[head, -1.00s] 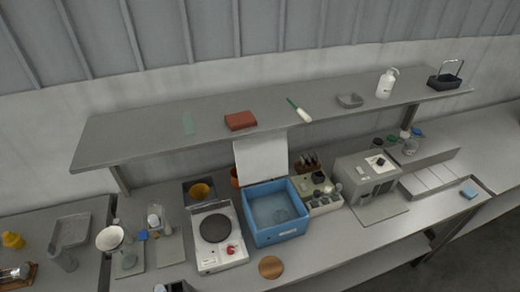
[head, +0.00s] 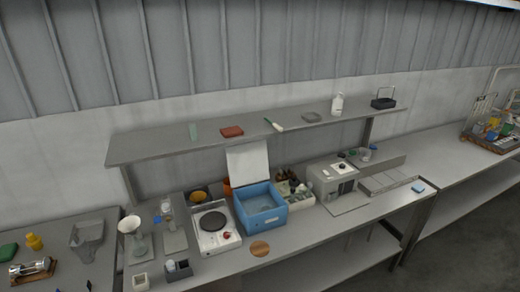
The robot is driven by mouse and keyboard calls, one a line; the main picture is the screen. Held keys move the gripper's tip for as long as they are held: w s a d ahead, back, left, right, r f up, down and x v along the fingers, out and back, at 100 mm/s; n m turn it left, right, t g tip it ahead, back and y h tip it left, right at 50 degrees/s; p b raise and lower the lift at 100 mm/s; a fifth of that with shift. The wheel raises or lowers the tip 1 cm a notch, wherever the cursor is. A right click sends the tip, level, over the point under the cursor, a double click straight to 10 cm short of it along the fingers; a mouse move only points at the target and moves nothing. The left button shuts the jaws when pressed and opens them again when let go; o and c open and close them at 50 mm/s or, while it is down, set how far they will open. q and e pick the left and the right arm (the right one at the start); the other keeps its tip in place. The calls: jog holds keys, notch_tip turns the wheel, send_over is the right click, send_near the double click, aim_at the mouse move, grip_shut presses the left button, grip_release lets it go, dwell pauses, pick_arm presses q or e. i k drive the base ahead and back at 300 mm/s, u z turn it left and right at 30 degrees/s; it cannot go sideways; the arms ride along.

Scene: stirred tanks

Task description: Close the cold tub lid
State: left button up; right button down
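The cold tub (head: 262,211) is a blue open box on the bench, between the white hot plate and a rack of small items. Its white lid (head: 247,163) stands raised and nearly upright at the tub's back edge, in front of the shelf. The inside of the tub shows from above, and its contents are too small to make out. Neither of my grippers shows in the head view.
A white hot plate (head: 214,229) stands left of the tub, and a grey box-shaped instrument (head: 334,178) stands to the right. A grey shelf (head: 270,131) runs above the bench behind. A round wooden disc (head: 260,248) lies in front of the tub.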

aim_at(248, 164)
jog(key=z, duration=0.45)
jog(key=i, duration=2.1)
jog(key=u, duration=2.15)
